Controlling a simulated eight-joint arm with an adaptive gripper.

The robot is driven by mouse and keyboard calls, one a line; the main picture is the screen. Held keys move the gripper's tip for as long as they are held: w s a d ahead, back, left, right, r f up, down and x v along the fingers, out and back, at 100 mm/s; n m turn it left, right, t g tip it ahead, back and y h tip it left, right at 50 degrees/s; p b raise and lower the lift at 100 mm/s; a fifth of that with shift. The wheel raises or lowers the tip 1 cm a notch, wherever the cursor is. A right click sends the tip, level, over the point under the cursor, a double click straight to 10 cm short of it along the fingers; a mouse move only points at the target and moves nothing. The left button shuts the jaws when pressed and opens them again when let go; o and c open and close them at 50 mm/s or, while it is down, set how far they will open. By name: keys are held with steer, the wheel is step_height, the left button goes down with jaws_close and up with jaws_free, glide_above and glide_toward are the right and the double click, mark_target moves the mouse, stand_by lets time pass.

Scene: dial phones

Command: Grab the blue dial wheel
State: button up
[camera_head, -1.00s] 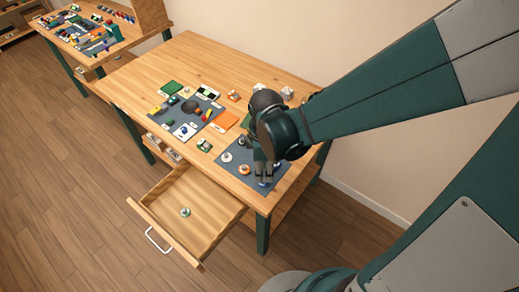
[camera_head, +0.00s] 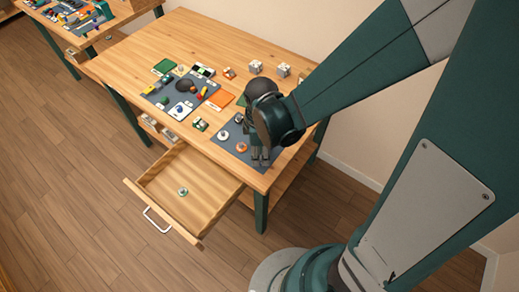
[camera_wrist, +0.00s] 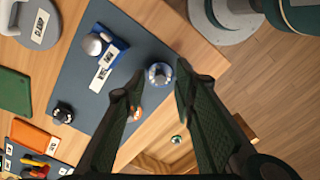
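The blue dial wheel (camera_wrist: 158,75), a round pale piece with a blue rim, lies near the edge of the grey mat (camera_wrist: 95,95) in the wrist view. My gripper (camera_wrist: 160,83) is open, with one finger on each side of the wheel in the picture; the right fingertip appears closer to it. I see no grip on it. In the head view my gripper (camera_head: 260,158) is low over the front right table corner and hides the wheel. An orange wheel (camera_wrist: 135,113) is partly behind the left finger; it also shows in the head view (camera_head: 241,147).
A white wheel (camera_head: 222,135) lies on the same mat. The open drawer (camera_head: 215,205) holds a small green-and-white piece (camera_head: 183,191). A second mat with several parts lies farther left. The table's back left is clear.

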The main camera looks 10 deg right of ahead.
steer(key=shift+f, duration=0.3)
stand_by(0.4)
steer(key=c, duration=0.9)
